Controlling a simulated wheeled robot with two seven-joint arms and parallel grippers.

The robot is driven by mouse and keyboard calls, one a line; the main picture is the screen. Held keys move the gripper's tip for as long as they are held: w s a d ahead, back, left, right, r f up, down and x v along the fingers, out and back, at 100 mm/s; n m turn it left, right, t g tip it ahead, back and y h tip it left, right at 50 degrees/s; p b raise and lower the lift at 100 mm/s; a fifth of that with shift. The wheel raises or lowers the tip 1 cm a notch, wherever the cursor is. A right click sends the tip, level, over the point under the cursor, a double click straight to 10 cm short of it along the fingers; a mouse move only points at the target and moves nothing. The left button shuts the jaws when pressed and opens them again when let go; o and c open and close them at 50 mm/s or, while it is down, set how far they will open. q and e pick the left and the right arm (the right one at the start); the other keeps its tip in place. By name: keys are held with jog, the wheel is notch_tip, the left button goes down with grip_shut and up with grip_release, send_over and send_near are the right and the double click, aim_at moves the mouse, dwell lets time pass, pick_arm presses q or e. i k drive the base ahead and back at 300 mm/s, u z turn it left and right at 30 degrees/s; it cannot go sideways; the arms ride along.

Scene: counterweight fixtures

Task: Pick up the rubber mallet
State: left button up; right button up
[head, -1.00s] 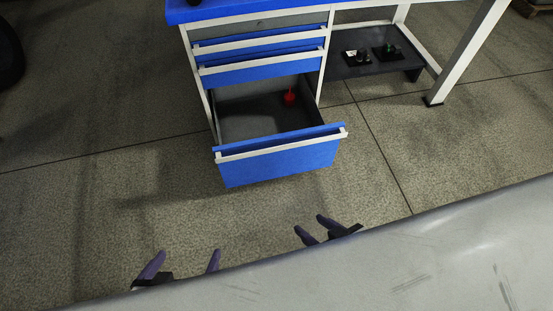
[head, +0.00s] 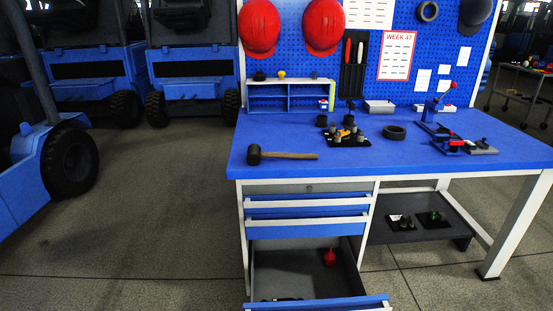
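The rubber mallet (head: 282,156) lies on its side on the blue workbench top, near the front left corner. Its black head (head: 254,154) is at the left, close to the bench's left edge, and its brownish handle points right. The bench top around it is bare. Neither of my grippers shows in the head view now, so their openings and distance from the mallet cannot be seen.
The blue workbench (head: 215,169) has an open lower drawer (head: 330,303) jutting forward, with a red item (head: 329,256) inside. A dark tray of parts (head: 348,139), a black ring (head: 394,132) and a red-handled fixture (head: 437,108) stand farther back. Floor left of the bench is clear.

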aim_at(255, 154)
jog(key=u, duration=0.55)
jog(key=k, duration=0.65)
jog(key=u, duration=0.9)
jog(key=i, duration=2.3)
jog(key=z, duration=0.95)
jog(key=i, duration=1.3)
jog(key=z, duration=1.75)
jog(key=i, duration=0.35)
jog(key=z, duration=0.2)
